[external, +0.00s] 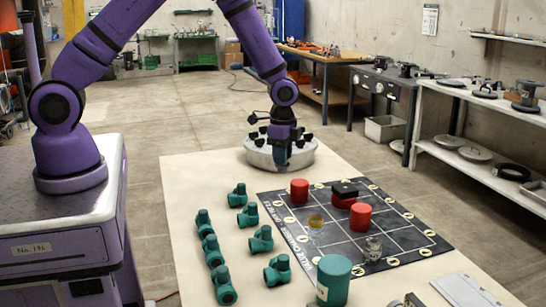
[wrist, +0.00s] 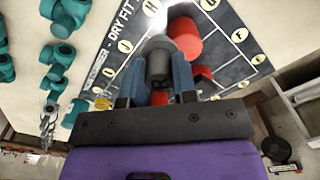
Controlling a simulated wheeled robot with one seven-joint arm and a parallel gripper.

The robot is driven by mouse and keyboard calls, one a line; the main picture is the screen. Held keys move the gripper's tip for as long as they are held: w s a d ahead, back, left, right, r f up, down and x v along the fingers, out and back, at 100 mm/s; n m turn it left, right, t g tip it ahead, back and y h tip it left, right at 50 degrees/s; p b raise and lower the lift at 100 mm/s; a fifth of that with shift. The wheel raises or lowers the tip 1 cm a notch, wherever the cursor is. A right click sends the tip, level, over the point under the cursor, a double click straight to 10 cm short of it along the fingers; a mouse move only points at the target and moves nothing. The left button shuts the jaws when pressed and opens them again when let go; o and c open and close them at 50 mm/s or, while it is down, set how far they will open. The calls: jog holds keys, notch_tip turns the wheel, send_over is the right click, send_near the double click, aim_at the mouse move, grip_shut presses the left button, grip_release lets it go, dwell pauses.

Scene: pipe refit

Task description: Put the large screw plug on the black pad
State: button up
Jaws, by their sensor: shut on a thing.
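My gripper (external: 282,160) is shut on a dark grey cylindrical piece, which shows between the blue fingers in the wrist view (wrist: 159,66). It looks like the screw plug, but its lower end is hidden. I cannot tell the held piece's height.
Red cylinders (external: 299,191) (external: 360,217) and a black-topped red piece (external: 344,201) stand on the pad. A yellow-topped clear piece (external: 315,224) and a clear glass-like piece (external: 373,248) stand there too. Several green fittings (external: 261,240) line the left. A green cylinder (external: 333,282) stands in front.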

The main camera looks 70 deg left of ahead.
jog(key=w+d, duration=0.2)
jog(key=d, duration=0.2)
send_over(345, 187)
jog(key=shift+d+f+m, duration=0.15)
jog(key=shift+f+m, duration=0.15)
jog(key=shift+f, duration=1.8)
jog(key=shift+f, duration=0.15)
jog(key=o, duration=0.9)
